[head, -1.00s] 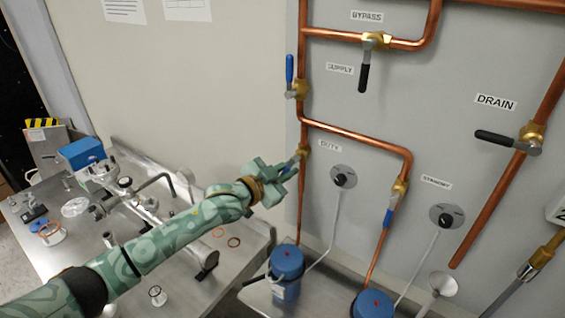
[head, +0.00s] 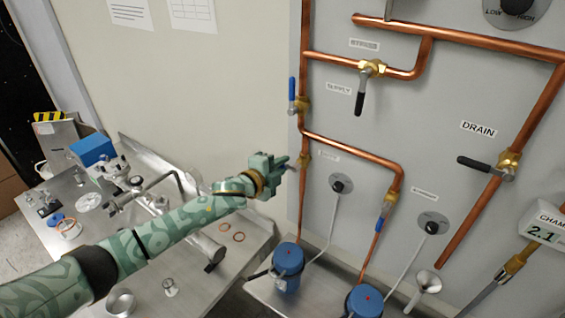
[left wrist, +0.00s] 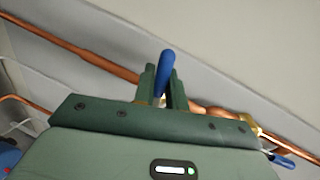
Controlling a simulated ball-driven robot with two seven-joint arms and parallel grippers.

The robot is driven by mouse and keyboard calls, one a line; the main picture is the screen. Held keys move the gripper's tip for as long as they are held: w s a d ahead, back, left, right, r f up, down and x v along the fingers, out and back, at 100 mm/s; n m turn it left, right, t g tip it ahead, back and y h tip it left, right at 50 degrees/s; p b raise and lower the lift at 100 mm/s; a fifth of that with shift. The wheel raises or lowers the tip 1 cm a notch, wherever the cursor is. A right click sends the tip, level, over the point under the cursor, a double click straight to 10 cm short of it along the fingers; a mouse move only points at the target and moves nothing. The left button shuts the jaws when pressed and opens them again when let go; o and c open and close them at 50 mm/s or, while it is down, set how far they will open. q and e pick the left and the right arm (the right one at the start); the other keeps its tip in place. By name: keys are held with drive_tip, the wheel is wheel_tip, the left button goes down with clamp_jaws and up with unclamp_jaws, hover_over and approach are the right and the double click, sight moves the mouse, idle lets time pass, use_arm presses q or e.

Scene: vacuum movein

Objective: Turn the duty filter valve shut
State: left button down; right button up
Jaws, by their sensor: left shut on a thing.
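The duty filter valve (head: 304,159) is a brass fitting on the vertical copper pipe, beside a label. Its blue handle (left wrist: 165,74) shows in the left wrist view between my two fingers. My left gripper (head: 284,164) is just left of the valve and shut on this handle; it also shows in the left wrist view (left wrist: 162,88). In the head view the gripper mostly hides the handle, which seems to stick out left, across the pipe. My right gripper is in neither view.
A blue-handled valve (head: 300,103) sits above on the same pipe. Another valve (head: 388,201) is on the right branch. Black-handled bypass (head: 371,69) and drain (head: 508,162) valves are farther right. Blue filter housings (head: 288,262) stand below. A cluttered metal bench (head: 250,255) lies under my arm.

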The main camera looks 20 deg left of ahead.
use_arm(q)
drive_tip(key=shift+r+m+y+p, duration=0.35)
drive_tip(key=shift+m+p, duration=0.25)
drive_tip(key=shift+m, duration=0.3)
drive_tip(key=c, duration=1.5)
unclamp_jaws()
drive_tip(key=b+v, duration=0.1)
drive_tip(key=v, duration=1.5)
drive_tip(key=shift+s, duration=0.2)
drive_tip(key=shift+f, duration=0.1)
